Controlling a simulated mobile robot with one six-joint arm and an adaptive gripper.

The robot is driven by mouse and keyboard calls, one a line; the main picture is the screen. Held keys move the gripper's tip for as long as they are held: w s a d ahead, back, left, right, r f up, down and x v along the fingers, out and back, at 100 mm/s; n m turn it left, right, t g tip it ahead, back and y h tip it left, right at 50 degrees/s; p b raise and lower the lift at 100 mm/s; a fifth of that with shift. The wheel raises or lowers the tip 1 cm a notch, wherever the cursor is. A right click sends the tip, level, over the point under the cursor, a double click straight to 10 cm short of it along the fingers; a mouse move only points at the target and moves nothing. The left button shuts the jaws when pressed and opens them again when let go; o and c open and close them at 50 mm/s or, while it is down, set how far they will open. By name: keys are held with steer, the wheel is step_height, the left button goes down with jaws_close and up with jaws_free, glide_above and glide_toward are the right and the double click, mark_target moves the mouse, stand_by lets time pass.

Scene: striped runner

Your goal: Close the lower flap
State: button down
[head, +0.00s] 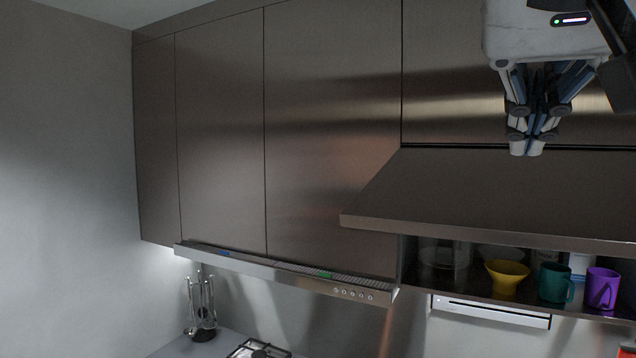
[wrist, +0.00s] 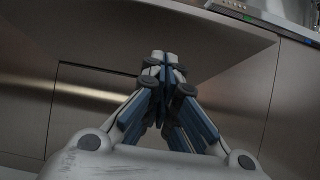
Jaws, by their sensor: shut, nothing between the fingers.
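The lower flap (head: 500,200) is a brown-grey metal panel at the right of the head view. It stands open, sloping outward from the cabinet, with its long front edge over an open shelf compartment. In the wrist view the flap (wrist: 110,30) spans the top left. My gripper (head: 526,150) is at the upper right of the head view, fingers pointing down, shut and empty. In the picture its fingertips overlap the flap's upper part; I cannot tell whether they touch it. The closed fingers also show in the middle of the wrist view (wrist: 163,58).
On the shelf (head: 460,290) stand a yellow bowl (head: 507,277), a teal mug (head: 554,283), a purple mug (head: 602,288) and a clear container (head: 444,254). Closed tall doors (head: 330,130) and a range hood (head: 290,274) are to the left. A closed upper panel (head: 445,80) is above the flap.

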glide_toward(505, 218)
steer(key=w+d+r, duration=0.1)
steer(key=w+r, duration=0.1)
steer(key=f, duration=0.2)
steer(key=w+d+f+b, duration=0.1)
steer(key=f, duration=0.1)
steer(key=shift+w, duration=0.1)
steer(key=shift+w+f, duration=0.15)
steer(key=shift+f, duration=0.15)
